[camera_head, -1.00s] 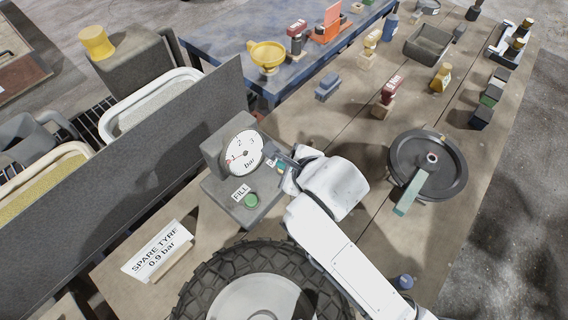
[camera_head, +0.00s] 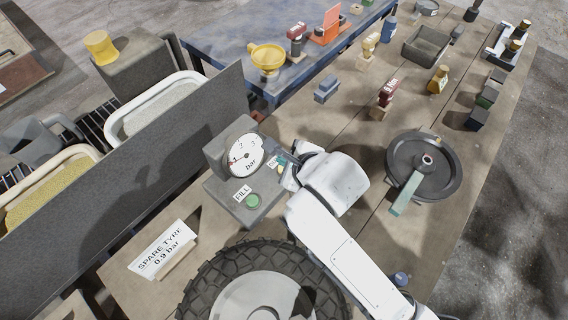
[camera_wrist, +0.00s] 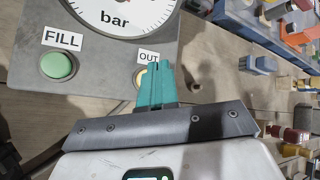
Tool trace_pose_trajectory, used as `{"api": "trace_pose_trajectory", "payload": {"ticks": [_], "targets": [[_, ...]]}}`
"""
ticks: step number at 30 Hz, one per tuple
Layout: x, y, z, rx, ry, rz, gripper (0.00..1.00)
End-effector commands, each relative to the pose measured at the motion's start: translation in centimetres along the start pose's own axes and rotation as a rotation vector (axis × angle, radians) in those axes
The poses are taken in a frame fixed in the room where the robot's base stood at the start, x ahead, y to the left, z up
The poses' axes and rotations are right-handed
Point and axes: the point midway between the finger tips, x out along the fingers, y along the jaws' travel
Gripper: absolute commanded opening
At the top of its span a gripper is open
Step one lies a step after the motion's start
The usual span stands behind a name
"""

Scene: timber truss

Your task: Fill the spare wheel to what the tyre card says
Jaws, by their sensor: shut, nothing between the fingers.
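The grey inflator box (camera_head: 222,197) has a round white gauge (camera_head: 244,157) marked in bar. Its red needle points to the lower left, near the 1; the exact reading is too small to tell. A green FILL button (camera_head: 252,201) sits on the box and also shows in the wrist view (camera_wrist: 57,66). The yellowish OUT button (camera_wrist: 140,78) is partly hidden by my fingers. My gripper (camera_wrist: 155,68) is shut and empty, its teal fingertips at the OUT button; I cannot tell whether they touch it. The tyre card (camera_head: 161,248) reads SPARE TYRE 0.9 bar. The spare wheel (camera_head: 222,277) lies in front.
Stamps, small blocks and a grey tray (camera_head: 428,45) stand farther back. A tall grey panel (camera_head: 130,160) borders the bench at left, with a blue table (camera_head: 225,50) behind.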

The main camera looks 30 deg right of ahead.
Motion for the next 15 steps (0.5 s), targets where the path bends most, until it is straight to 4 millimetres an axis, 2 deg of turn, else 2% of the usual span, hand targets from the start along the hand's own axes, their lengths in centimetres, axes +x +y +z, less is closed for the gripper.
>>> {"api": "trace_pose_trajectory", "payload": {"ticks": [9,15], "targets": [[-2.4,-1.8,1.7,0.001,0.0,-0.001,0.0],[-3.1,-2.2,2.2,0.0,0.0,0.0,0.0]]}}
